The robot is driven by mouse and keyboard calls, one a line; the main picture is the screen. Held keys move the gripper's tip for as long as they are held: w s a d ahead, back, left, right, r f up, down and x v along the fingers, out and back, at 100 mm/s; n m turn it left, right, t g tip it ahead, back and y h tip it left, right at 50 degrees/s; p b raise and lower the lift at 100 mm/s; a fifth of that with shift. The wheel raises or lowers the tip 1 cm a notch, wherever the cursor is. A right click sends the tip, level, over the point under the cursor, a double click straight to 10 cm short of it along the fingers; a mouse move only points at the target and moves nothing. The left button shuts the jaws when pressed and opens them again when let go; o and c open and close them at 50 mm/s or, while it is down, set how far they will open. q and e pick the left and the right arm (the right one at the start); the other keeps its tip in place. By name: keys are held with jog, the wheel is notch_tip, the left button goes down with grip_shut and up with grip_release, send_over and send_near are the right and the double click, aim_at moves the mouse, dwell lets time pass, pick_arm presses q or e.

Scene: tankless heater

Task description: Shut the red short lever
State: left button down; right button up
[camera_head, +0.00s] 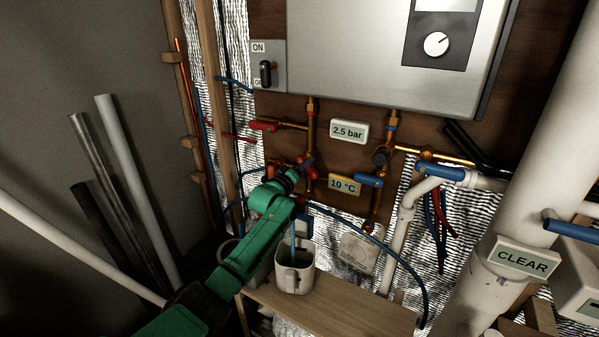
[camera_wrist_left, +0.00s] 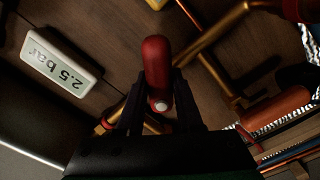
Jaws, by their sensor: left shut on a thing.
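The red short lever (camera_wrist_left: 156,58) stands between the two dark fingers of my left gripper (camera_wrist_left: 158,84) in the left wrist view. The fingers are shut on it from both sides, and its rounded red end shows beyond them. In the head view my left gripper (camera_head: 303,164) is at the copper pipes below the heater, and it hides much of the lever. Only small red parts show around the fingers there. My right gripper is not in view.
Another red lever (camera_head: 263,125) sits above and left of my gripper. A 2.5 bar display (camera_head: 348,131), a 10 °C display (camera_head: 344,185) and a blue lever (camera_head: 369,180) are close by.

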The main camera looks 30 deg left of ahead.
pick_arm(q)
jog(key=n, duration=0.1)
jog(key=n+p, duration=0.1)
jog(key=n, duration=0.1)
jog(key=shift+d+r+n+p, duration=0.2)
jog(key=shift+r+n+p, duration=0.25)
jog(key=shift+n+p, duration=0.55)
jog(key=shift+n, duration=1.3)
jog(key=c, duration=0.6)
grip_release()
jog(key=shift+o, duration=0.2)
jog(key=shift+s, duration=0.1)
